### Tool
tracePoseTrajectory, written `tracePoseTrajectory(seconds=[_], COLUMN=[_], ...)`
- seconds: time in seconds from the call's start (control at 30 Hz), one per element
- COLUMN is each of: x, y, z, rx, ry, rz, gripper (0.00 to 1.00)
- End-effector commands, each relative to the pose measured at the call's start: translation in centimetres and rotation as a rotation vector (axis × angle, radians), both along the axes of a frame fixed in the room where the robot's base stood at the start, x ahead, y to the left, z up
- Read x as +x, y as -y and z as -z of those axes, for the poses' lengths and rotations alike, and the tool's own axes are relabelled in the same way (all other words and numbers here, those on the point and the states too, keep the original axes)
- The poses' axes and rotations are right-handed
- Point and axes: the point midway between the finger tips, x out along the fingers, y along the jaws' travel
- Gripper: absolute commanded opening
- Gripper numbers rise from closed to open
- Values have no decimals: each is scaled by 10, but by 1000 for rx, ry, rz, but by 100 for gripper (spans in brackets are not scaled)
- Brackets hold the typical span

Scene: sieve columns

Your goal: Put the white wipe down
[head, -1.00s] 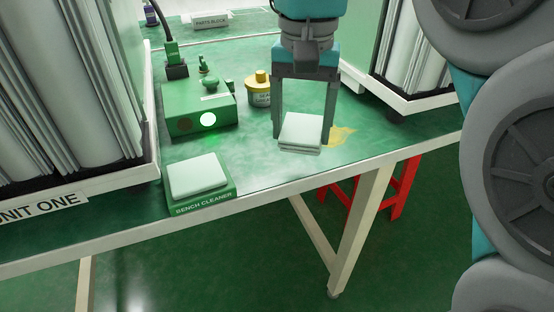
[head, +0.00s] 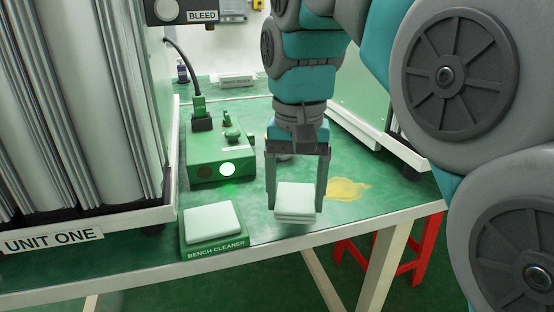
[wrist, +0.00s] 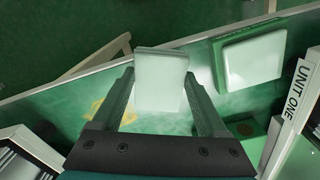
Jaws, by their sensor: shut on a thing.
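My gripper (head: 296,196) is shut on the white wipe (head: 297,210), a folded pale pad held flat between the two fingers. It hangs over the front part of the green bench, left of a yellow spill (head: 348,190). I cannot tell if the wipe touches the bench. In the wrist view the wipe (wrist: 162,85) sits between the fingers (wrist: 160,72). A green tray marked BENCH CLEANER (head: 214,251) stands left of my gripper, apart from it, with another white pad (head: 212,223) on it. The tray (wrist: 219,48) also shows in the wrist view.
A green box (head: 205,172) with a lit lamp stands behind the tray. A column unit marked UNIT ONE (head: 55,240) bounds the left; another unit (head: 375,140) stands at the right. A red stool (head: 425,245) is below the bench. Bench around the spill is free.

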Motion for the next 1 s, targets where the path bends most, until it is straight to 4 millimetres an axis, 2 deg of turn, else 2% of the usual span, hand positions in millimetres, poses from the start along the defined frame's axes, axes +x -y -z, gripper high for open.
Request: tracePoseTrajectory(seconds=[0.03,0.2,0.33,0.57,0.87,1.0], x=[11,39,52,57,56,57], y=[-3,-11,-15,-17,-16,-16], z=[1,4,5,9,39,42], rx=[-1,-2,-1,-1,-3,-3], ry=[-2,-3,0,0,-5,-3], rz=[0,0,1,1,-1,-1], gripper=[24,24,24,24,24,24])
